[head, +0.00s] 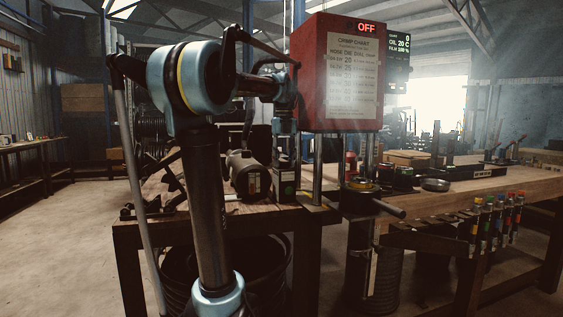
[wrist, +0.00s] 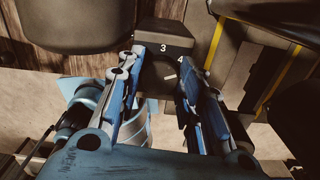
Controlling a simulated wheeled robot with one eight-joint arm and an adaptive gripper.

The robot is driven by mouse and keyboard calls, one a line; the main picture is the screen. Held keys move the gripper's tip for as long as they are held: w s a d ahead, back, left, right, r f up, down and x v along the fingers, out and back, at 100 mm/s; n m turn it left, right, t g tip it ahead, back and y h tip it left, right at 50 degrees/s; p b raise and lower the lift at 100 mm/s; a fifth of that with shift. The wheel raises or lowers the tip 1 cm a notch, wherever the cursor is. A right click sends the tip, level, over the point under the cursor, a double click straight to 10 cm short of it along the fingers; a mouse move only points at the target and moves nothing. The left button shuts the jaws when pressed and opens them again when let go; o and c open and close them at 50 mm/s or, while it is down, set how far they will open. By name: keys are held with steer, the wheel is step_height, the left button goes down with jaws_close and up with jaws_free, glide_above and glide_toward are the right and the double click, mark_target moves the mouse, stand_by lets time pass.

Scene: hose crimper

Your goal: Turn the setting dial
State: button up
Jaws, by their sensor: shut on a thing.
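The setting dial (wrist: 168,82) is a dark round knob with a white pointer mark, seen between my fingers in the wrist view. The numbers 3 and 4 show on the dark housing (wrist: 163,32) around it; the mark points up toward them, but I cannot tell the exact setting. My gripper (wrist: 160,62) has its two blue fingers on either side of the dial and is shut on it. In the head view my gripper (head: 286,148) points down over a small dark box (head: 287,187) on the bench; the dial is hidden there.
A red crimper cabinet (head: 336,112) with a chart and a red OFF display stands just right of my arm. A wooden bench (head: 470,187) with a metal bowl (head: 435,184) extends right.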

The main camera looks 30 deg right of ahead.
mark_target(283, 162)
steer(key=shift+f+m, duration=0.1)
steer(key=shift+m, duration=0.2)
stand_by(0.4)
steer(key=o, duration=1.1)
steer(key=shift+a, duration=0.1)
steer(key=shift+c, duration=0.2)
step_height(283, 162, up, 12)
steer(key=shift+w, duration=0.1)
